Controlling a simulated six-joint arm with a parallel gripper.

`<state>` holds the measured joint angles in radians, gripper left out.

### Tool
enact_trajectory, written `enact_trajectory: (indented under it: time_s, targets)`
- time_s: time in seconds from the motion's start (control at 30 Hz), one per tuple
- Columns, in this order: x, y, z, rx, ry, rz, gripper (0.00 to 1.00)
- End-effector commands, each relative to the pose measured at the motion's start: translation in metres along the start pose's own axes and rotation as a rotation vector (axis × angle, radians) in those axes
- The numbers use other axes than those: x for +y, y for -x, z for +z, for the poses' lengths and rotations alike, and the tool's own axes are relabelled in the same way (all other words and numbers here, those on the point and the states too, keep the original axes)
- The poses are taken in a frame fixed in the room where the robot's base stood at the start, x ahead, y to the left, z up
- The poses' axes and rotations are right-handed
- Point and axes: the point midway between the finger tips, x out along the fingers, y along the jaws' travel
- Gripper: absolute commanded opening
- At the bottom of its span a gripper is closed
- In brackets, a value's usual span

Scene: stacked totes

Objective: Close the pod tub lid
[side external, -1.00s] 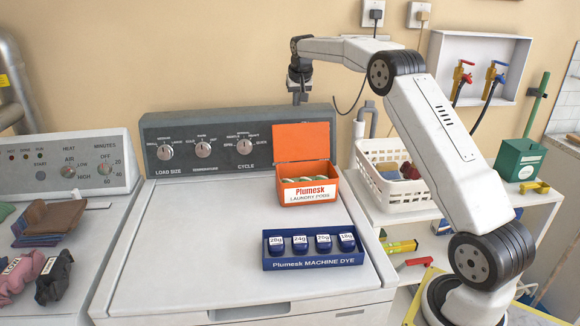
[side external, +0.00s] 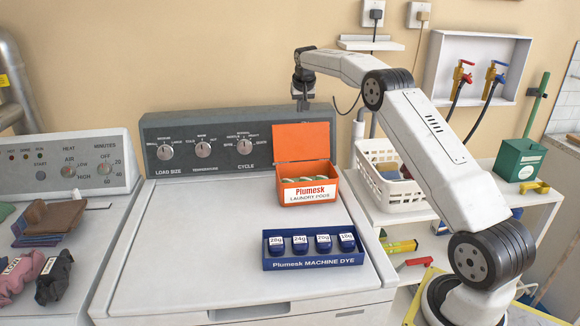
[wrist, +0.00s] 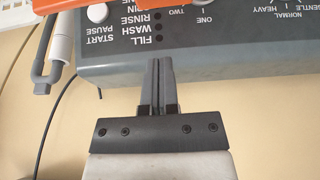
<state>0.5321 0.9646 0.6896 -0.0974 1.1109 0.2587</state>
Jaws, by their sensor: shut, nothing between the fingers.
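The pod tub (side external: 310,192) is an orange box labelled Plumesk Laundry Pods, standing at the back right of the white machine top. Its orange lid (side external: 302,142) stands open, upright at the tub's rear edge. Several pale pods show inside. My gripper (side external: 304,103) hangs above and behind the lid's top edge, apart from it, over the control panel. In the wrist view my gripper (wrist: 160,62) is shut and empty, fingers together. Part of an orange surface, apparently the lid (wrist: 180,4), shows at the top edge there.
A blue dye tray (side external: 315,261) with several blue pots sits in front of the tub. The control panel (side external: 215,148) rises behind. A white basket (side external: 385,165) stands on the shelf to the right. The machine top (side external: 210,235) is clear on the left.

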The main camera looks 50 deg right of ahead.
Motion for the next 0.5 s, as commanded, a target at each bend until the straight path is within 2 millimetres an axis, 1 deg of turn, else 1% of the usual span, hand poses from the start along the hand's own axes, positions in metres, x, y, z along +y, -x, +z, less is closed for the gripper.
enact_trajectory:
  time_s: [0.03, 0.2, 0.5]
  targets:
    - [0.000, -0.010, 0.001, -0.003, 0.000, 0.001, 0.00]
    - [0.000, -0.030, 0.000, -0.001, 0.000, 0.000, 0.00]
    - [0.000, -0.056, 0.000, 0.000, 0.000, 0.000, 0.00]
